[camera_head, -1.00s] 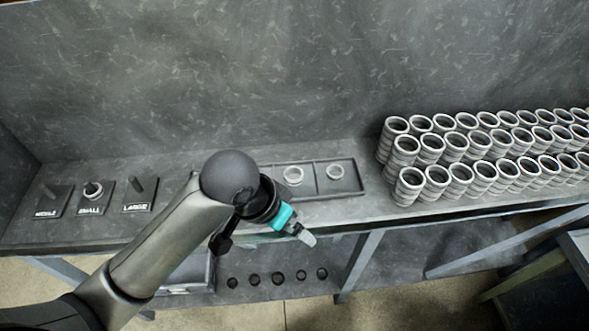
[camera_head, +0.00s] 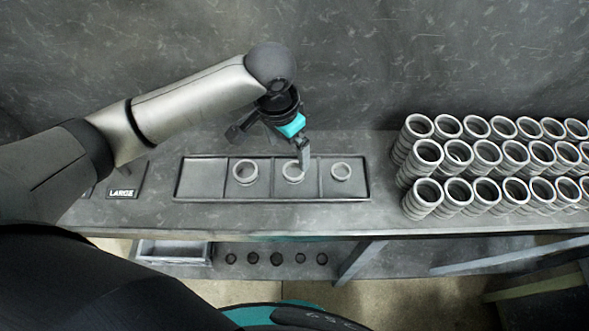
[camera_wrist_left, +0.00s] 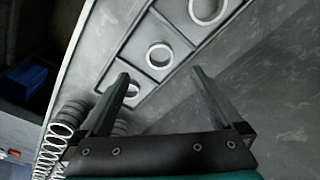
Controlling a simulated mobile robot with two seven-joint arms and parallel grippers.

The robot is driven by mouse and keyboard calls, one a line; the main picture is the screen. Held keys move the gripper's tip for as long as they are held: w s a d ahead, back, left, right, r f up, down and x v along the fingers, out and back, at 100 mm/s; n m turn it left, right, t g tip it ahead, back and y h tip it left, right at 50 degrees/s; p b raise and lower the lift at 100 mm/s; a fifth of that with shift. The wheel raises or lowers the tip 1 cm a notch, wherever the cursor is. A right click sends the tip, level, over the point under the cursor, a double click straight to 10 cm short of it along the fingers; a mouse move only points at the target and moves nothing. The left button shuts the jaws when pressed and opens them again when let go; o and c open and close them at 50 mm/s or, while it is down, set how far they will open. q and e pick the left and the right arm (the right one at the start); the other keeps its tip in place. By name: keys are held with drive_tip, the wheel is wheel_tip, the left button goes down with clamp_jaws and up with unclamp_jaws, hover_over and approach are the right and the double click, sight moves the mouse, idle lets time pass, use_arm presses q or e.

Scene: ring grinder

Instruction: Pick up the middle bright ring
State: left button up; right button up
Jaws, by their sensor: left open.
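The middle bright ring (camera_head: 292,173) lies flat in a compartment of the dark tray (camera_head: 205,199) on the bench, between a larger ring (camera_head: 245,173) to its left and a smaller ring (camera_head: 341,172) to its right. My left gripper (camera_head: 304,164) hangs over the tray near the middle ring, its finger partly covering the ring's right side in the head view. In the left wrist view the left gripper (camera_wrist_left: 160,77) is open and empty, and the middle ring (camera_wrist_left: 159,55) appears beyond and between the fingertips. My right gripper is not in view.
Several stacks of rings (camera_head: 485,165) stand on the bench right of the tray. The tray's leftmost compartment is empty. A plate marked LARGE (camera_head: 122,193) lies to the left. A wall rises behind the bench.

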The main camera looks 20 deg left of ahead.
sight(294, 174)
use_arm(q)
wheel_tip(294, 174, down, 3)
drive_tip(key=shift+w+d+f, duration=0.1)
drive_tip(key=shift+w, duration=0.05)
drive_tip(key=shift+w+f, duration=0.2)
drive_tip(key=shift+f, duration=0.55)
drive_tip(key=f, duration=0.3)
drive_tip(key=f+b, duration=0.1)
drive_tip(key=shift+w+d+f, duration=0.25)
drive_tip(key=shift+w, duration=0.1)
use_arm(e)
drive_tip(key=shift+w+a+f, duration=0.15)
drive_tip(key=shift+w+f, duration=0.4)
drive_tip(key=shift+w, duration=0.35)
use_arm(q)
drive_tip(key=shift+c, duration=1.2)
drive_tip(key=c, duration=1.3)
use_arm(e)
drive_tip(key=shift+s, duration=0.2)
use_arm(q)
drive_tip(key=shift+r, duration=0.1)
